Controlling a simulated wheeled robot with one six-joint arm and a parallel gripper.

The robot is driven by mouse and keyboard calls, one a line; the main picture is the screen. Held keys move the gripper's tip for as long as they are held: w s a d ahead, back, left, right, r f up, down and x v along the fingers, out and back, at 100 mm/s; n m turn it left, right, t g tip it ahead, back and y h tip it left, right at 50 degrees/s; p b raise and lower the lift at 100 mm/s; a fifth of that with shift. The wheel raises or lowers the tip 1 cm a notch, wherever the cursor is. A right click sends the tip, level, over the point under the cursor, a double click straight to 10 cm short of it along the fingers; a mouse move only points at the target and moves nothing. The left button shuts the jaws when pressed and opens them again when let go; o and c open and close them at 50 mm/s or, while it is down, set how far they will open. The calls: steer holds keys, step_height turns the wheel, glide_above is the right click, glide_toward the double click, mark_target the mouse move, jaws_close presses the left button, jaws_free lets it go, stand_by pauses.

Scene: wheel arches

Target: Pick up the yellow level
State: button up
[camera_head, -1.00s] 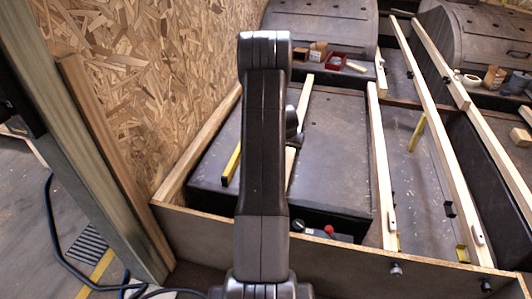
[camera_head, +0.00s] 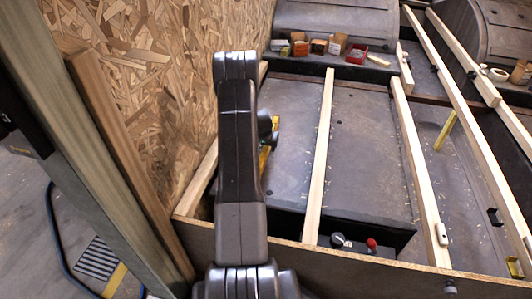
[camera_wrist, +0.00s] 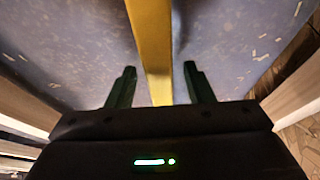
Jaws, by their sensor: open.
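The yellow level (camera_wrist: 150,35) is a long yellow bar running from the top of the wrist view down between my fingers. My gripper (camera_wrist: 159,69) is open, with one dark finger on each side of the level and gaps showing on both sides. Whether the fingertips are down at the level's height is hard to tell. In the head view, a small part of the level (camera_head: 265,158) shows just right of my arm, on the dark flat-topped box (camera_head: 290,185). My arm hides the rest of it and most of the gripper.
A chipboard wall (camera_head: 165,95) stands close on the left. A wooden strip (camera_head: 320,150) runs across the box to the right of the level. Small boxes and a red tray (camera_head: 356,54) sit behind. A wooden board edges the front.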

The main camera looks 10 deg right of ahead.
steer(key=shift+r, duration=0.1)
jaws_close()
